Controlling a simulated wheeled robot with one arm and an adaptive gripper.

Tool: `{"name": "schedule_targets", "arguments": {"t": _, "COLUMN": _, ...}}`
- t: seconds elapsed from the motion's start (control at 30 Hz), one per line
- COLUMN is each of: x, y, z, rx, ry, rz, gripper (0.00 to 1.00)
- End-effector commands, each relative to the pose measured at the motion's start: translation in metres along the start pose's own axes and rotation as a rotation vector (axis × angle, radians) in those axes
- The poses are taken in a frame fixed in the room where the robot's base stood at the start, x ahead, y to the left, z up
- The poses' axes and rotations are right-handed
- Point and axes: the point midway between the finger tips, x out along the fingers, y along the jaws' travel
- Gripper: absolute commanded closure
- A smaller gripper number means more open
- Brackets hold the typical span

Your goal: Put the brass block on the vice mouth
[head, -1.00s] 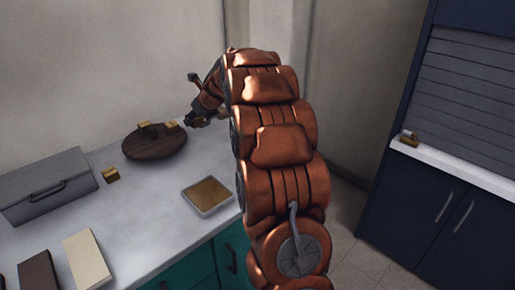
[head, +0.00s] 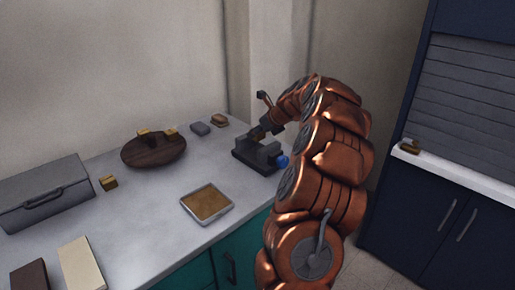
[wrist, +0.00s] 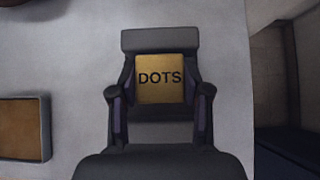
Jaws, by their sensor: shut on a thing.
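The brass block (wrist: 160,90) is lettered DOTS and sits between the two fingers of my gripper (wrist: 160,93) in the wrist view. My gripper is shut on it. The dark grey vice (head: 257,153) stands at the right end of the counter and has a blue knob. Its grey body (wrist: 160,40) also shows behind the block in the wrist view. In the head view my gripper (head: 257,132) is right over the vice mouth. I cannot tell whether the block touches the jaws. The mouth is largely hidden by block and gripper.
A round dark wooden board (head: 153,153) bears small brass pieces. Another brass block (head: 108,183) lies by a grey toolbox (head: 45,195). A shallow tray (head: 207,203) lies in front of the vice. A grey block (head: 200,128) and a brush-like thing (head: 219,120) lie behind.

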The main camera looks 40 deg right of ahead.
Motion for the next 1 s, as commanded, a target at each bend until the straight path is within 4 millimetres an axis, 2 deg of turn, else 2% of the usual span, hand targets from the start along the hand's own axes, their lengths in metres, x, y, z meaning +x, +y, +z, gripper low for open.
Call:
{"name": "schedule_targets", "arguments": {"t": 0.1, "x": 0.011, "y": 0.000, "z": -0.011, "rx": 0.001, "ry": -0.002, "rz": -0.001, "gripper": 1.00}}
{"name": "schedule_targets", "arguments": {"t": 0.27, "x": 0.018, "y": -0.001, "z": -0.018, "rx": 0.001, "ry": -0.003, "rz": -0.001, "gripper": 1.00}}
{"name": "schedule_targets", "arguments": {"t": 0.53, "x": 0.040, "y": 0.000, "z": -0.039, "rx": 0.000, "ry": -0.003, "rz": -0.003, "gripper": 1.00}}
{"name": "schedule_targets", "arguments": {"t": 0.97, "x": 0.043, "y": 0.000, "z": -0.042, "rx": 0.000, "ry": -0.002, "rz": -0.002, "gripper": 1.00}}
{"name": "schedule_targets", "arguments": {"t": 1.0, "x": 0.043, "y": 0.000, "z": -0.043, "rx": -0.001, "ry": -0.002, "rz": -0.002, "gripper": 0.50}}
